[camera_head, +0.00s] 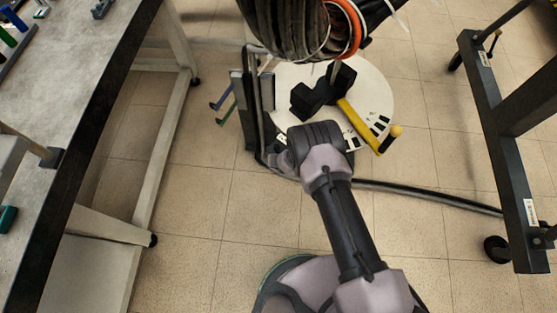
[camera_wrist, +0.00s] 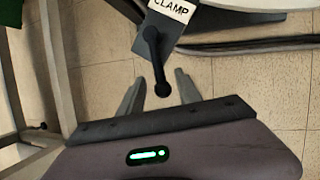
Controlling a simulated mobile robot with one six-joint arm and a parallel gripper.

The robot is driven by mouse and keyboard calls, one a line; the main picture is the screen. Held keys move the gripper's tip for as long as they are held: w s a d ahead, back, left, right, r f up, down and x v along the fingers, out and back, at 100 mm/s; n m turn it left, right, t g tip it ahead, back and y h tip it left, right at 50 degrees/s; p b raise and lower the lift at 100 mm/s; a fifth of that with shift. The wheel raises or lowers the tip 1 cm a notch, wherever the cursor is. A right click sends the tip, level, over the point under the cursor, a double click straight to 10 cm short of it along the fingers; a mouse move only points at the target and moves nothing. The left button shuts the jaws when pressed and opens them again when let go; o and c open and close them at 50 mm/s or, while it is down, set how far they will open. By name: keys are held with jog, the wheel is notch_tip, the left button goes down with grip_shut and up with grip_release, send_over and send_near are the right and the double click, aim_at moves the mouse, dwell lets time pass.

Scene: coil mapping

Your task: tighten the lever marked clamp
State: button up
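The clamp lever (camera_wrist: 160,65) is a black arm with a round knob at its end, in the wrist view. It hangs from a dark block with a white label reading CLAMP (camera_wrist: 172,8). My gripper (camera_wrist: 158,88) is open, with one finger on each side of the lever's knob end. A gap shows on both sides, and I cannot tell how deep the knob sits between the fingers. In the head view my wrist (camera_head: 318,145) reaches the dark upright stand (camera_head: 248,105), and hides the lever and my fingers.
A dark cable coil (camera_head: 285,25) with an orange band hangs at the top. A round white base (camera_head: 375,80) lies below, with a yellow bar (camera_head: 352,115). A workbench (camera_head: 70,110) stands left, a dark frame (camera_head: 495,130) right.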

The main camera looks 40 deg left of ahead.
jog(key=p+v, duration=0.8)
jog(key=v, duration=0.9)
jog(key=shift+r+p, duration=0.2)
jog(key=shift+p, duration=0.2)
